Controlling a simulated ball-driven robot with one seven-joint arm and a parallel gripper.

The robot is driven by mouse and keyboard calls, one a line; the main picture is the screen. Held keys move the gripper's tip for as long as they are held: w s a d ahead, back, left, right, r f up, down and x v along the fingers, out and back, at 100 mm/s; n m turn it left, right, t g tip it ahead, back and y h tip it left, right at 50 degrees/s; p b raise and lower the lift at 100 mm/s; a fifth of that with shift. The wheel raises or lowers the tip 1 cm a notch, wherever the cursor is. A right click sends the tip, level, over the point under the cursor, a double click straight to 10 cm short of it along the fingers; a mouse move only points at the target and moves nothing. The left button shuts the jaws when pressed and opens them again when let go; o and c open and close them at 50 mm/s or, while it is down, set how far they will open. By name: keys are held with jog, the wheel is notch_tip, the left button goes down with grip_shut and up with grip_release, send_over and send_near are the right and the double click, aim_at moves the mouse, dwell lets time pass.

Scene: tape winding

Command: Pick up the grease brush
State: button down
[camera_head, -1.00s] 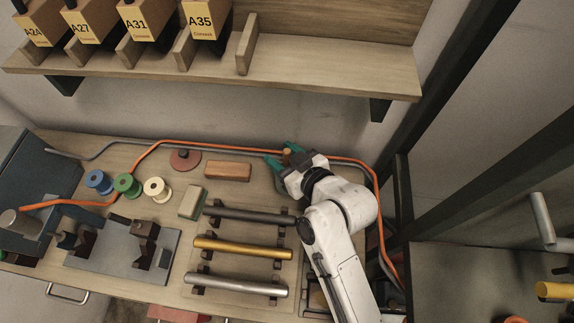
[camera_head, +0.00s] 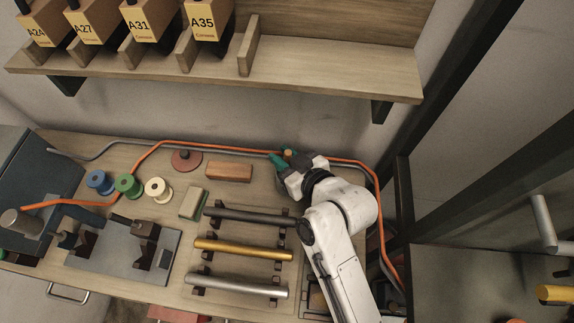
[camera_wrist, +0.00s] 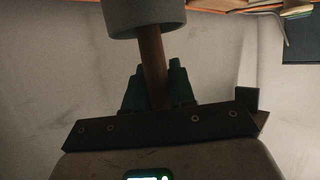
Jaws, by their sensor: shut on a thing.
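My gripper (camera_head: 284,156) is at the back of the bench, its green fingers shut on a thin brown wooden handle (camera_wrist: 152,62), which I take to be the grease brush. The handle also shows as a small brown tip (camera_head: 288,153) in the head view. In the wrist view the fingers (camera_wrist: 157,88) sit on both sides of the handle, whose other end goes into or behind a grey cylinder (camera_wrist: 145,18). The bristles are hidden. I cannot tell whether the cylinder is a pot around the brush or part of it.
An orange cable (camera_head: 215,147) and a grey one run along the bench's back edge beside the gripper. A brown block (camera_head: 229,172), coloured spools (camera_head: 127,186) and several racked bars (camera_head: 243,249) lie to the left. A shelf (camera_head: 330,83) overhangs behind.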

jog(key=shift+r, duration=0.1)
notch_tip(320, 180, up, 10)
jog(key=shift+b, duration=0.4)
dwell(0.6)
